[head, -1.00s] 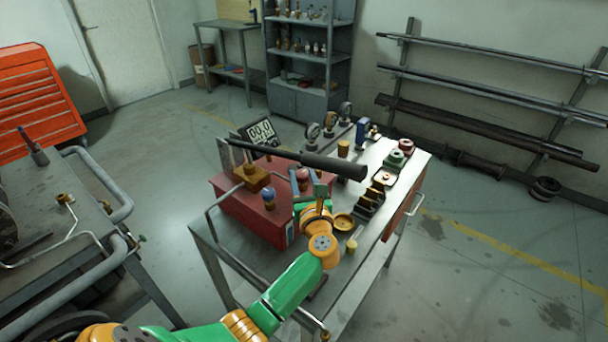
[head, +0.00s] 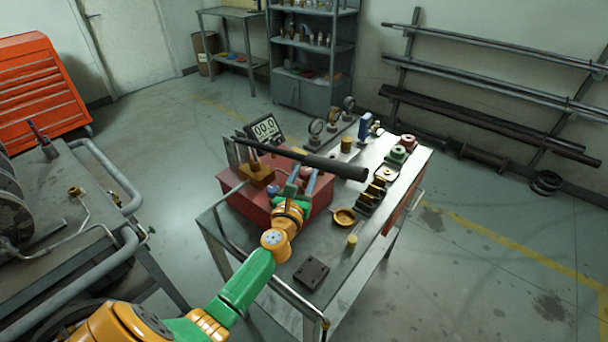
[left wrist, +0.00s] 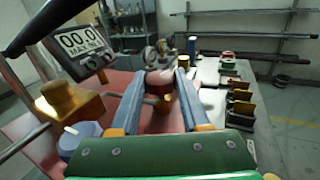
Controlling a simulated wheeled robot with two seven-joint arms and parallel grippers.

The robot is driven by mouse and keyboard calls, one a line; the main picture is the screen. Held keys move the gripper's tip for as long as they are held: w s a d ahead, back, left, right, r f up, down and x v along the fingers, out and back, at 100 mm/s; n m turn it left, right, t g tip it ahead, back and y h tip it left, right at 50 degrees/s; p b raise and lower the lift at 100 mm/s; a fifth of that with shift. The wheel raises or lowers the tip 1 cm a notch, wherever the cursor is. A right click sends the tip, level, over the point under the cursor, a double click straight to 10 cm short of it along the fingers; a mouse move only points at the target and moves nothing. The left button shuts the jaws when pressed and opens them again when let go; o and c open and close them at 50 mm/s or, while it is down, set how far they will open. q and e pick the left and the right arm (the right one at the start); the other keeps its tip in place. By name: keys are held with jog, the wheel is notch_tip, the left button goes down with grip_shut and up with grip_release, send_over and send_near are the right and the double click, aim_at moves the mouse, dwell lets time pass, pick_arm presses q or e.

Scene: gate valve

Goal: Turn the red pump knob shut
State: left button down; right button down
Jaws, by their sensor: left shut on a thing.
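The red pump knob (left wrist: 159,78) shows small and dark red between my left fingers in the left wrist view. My left gripper (left wrist: 162,72) is shut on it, one blue-grey finger on each side. In the head view, my left gripper (head: 304,173) reaches over the red pump box (head: 237,204), below the long black lever (head: 320,162). A blue knob (left wrist: 80,138) sits left of my gripper, beside a brass block (left wrist: 68,101). My right gripper is not in view.
A gauge display (head: 265,130) reading 00.0 stands behind the box. Small dial gauges (head: 316,127), a brass dish (head: 344,216) and several valve parts (head: 372,192) stand on the metal table. A dark plate (head: 311,272) lies near its front edge. A cart (head: 52,195) stands left.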

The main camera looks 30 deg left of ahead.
pick_arm(q)
jog(key=shift+c, duration=1.9)
grip_release()
jog(key=shift+w, duration=0.1)
jog(key=shift+f, duration=0.1)
